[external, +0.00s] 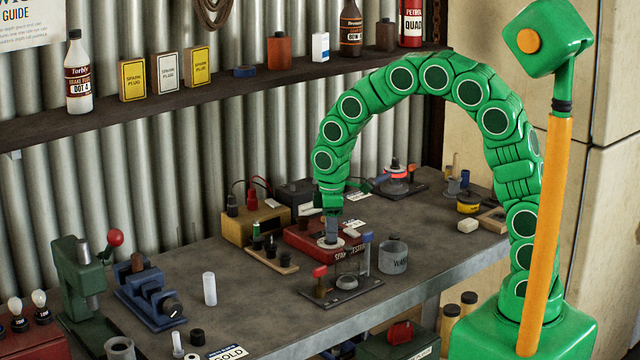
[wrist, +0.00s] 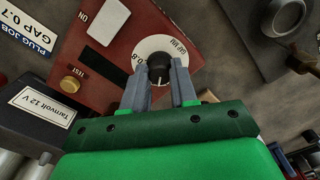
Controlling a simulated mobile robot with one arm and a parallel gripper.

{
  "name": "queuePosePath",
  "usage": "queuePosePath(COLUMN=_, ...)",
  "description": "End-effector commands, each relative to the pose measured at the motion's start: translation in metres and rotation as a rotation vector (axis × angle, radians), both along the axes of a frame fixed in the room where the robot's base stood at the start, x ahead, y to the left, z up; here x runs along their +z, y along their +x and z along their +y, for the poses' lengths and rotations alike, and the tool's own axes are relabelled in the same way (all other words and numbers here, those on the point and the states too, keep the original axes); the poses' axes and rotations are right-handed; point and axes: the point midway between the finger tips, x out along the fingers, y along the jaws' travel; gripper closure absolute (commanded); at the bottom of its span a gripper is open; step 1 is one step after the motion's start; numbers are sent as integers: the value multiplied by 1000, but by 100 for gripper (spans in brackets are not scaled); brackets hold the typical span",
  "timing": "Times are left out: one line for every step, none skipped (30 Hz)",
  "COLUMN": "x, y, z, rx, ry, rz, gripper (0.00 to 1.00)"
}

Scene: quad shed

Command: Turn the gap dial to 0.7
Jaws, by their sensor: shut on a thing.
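The red tester box (wrist: 120,60) carries the gap dial, a black knob (wrist: 160,62) on a round white face (wrist: 165,43) marked "GAP MM" and "0.8". The "0.8" is at the left of the face; other figures are hidden or unreadable. A short white line on the knob points down toward my gripper. My gripper (wrist: 159,72) is shut on the knob, one finger on each side. In the external view my gripper (external: 332,238) points straight down onto the red box (external: 300,238), hiding the knob.
A card (wrist: 22,38) reads "PLUG JOB GAP 0.7". A black Tarnvolt 12 V box (wrist: 45,112) stands beside the red box. A stand with a red-topped part (external: 320,272), a grey cup (external: 393,256) and a wooden strip (external: 270,258) are close by.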

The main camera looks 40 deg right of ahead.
Motion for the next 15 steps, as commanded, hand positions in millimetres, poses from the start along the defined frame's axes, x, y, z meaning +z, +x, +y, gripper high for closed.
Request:
queuePosePath(x=0, y=0, z=-1, rx=-44, ry=-1, rz=0, gripper=100)
queuePosePath(x=0, y=0, z=-1, rx=-74, ry=-1, rz=0, gripper=100)
queuePosePath(x=0, y=0, z=-1, rx=-113, ry=0, rz=0, gripper=100)
queuePosePath(x=0, y=0, z=-1, rx=-141, ry=0, rz=0, gripper=100)
queuePosePath(x=0, y=0, z=-1, rx=-168, ry=-1, rz=0, gripper=100)
queuePosePath(x=0, y=0, z=-1, rx=-206, ry=-1, rz=0, gripper=100)
queuePosePath(x=0, y=0, z=-1, rx=-235, ry=-1, rz=0, gripper=100)
queuePosePath(x=0, y=0, z=-1, rx=-264, ry=-1, rz=0, gripper=100)
queuePosePath(x=0, y=0, z=-1, rx=-301, ry=-2, rz=-1, gripper=100)
queuePosePath(x=0, y=0, z=-1, rx=-330, ry=-1, rz=0, gripper=100)
queuePosePath(x=0, y=0, z=0, rx=-359, ry=-1, rz=0, gripper=100)
queuePosePath(x=0, y=0, z=0, rx=-397, ry=-1, rz=0, gripper=100)
queuePosePath(x=0, y=0, z=-1, rx=-425, ry=-1, rz=0, gripper=100)
queuePosePath(x=0, y=0, z=-1, rx=-453, ry=-1, rz=0, gripper=100)
queuePosePath(x=0, y=0, z=-1, rx=-491, ry=-1, rz=0, gripper=100)
